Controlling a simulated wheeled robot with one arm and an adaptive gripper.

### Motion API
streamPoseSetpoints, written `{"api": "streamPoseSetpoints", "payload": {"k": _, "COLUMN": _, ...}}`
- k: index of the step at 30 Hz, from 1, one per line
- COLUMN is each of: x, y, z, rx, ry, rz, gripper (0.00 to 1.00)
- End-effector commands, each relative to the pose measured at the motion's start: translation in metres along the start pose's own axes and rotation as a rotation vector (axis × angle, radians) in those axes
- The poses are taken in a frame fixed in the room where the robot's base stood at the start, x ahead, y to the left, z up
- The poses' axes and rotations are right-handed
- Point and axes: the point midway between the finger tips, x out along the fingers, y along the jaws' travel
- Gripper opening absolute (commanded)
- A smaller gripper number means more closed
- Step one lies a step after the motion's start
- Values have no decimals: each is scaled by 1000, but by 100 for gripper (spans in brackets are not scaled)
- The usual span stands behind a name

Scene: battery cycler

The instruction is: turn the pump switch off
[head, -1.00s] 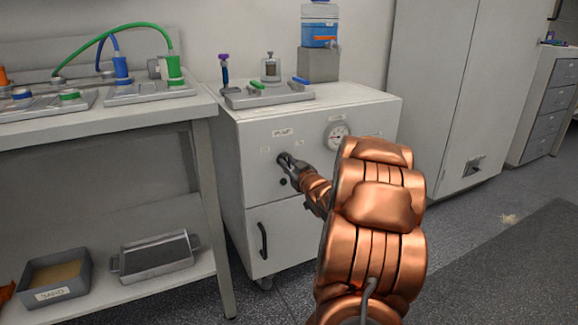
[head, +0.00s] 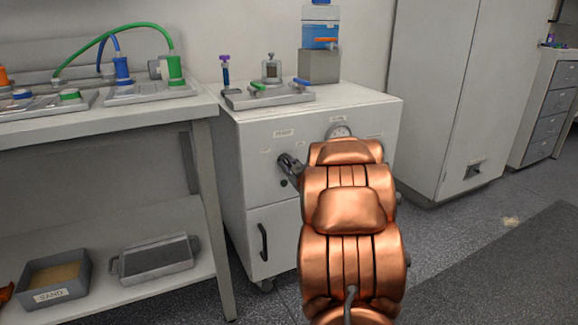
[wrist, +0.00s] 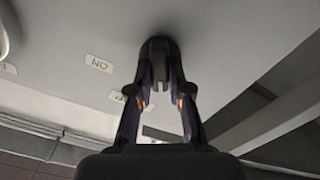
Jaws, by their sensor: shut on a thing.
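The pump switch is a dark knob on the front of the white cabinet (head: 262,185). In the wrist view the knob (wrist: 160,48) stands out from the panel between my fingertips. My gripper (wrist: 160,88) is shut on it, one finger on each side. In the head view my gripper (head: 288,163) is at the cabinet's upper front, and the fingers hide most of the knob. A small label (wrist: 98,63) beside the knob appears upside down and seems to read ON. A second label (wrist: 116,97) is partly hidden by a finger. The knob's exact angle is hard to tell.
A round gauge (head: 340,131) sits to the right, partly behind my arm. A dark door handle (head: 263,241) is below. A grey tray (head: 240,101) with valves and a blue-liquid container (head: 320,36) stand on top. A bench (head: 110,125) is at left.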

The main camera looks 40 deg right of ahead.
Motion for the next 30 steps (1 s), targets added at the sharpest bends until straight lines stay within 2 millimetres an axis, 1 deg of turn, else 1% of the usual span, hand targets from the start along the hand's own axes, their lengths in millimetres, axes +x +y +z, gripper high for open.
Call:
{"api": "streamPoseSetpoints", "payload": {"k": 4, "x": 0, "y": 0, "z": -2, "rx": -2, "ry": 4, "rz": 0, "gripper": 0}}
{"api": "streamPoseSetpoints", "payload": {"k": 5, "x": 0, "y": 0, "z": -2, "rx": -2, "ry": 4, "rz": 0, "gripper": 21}}
{"api": "streamPoseSetpoints", "payload": {"k": 9, "x": 0, "y": 0, "z": -2, "rx": -1, "ry": 3, "rz": 0, "gripper": 35}}
{"api": "streamPoseSetpoints", "payload": {"k": 12, "x": 0, "y": 0, "z": -1, "rx": -1, "ry": 2, "rz": 0, "gripper": 44}}
{"api": "streamPoseSetpoints", "payload": {"k": 20, "x": 0, "y": 0, "z": -1, "rx": 0, "ry": 1, "rz": 0, "gripper": 44}}
{"api": "streamPoseSetpoints", "payload": {"k": 23, "x": -4, "y": 0, "z": 0, "rx": 0, "ry": 0, "rz": 0, "gripper": 44}}
{"api": "streamPoseSetpoints", "payload": {"k": 26, "x": -12, "y": 0, "z": 0, "rx": 1, "ry": -1, "rz": 0, "gripper": 44}}
{"api": "streamPoseSetpoints", "payload": {"k": 30, "x": -32, "y": 1, "z": -1, "rx": -1, "ry": 1, "rz": 1, "gripper": 44}}
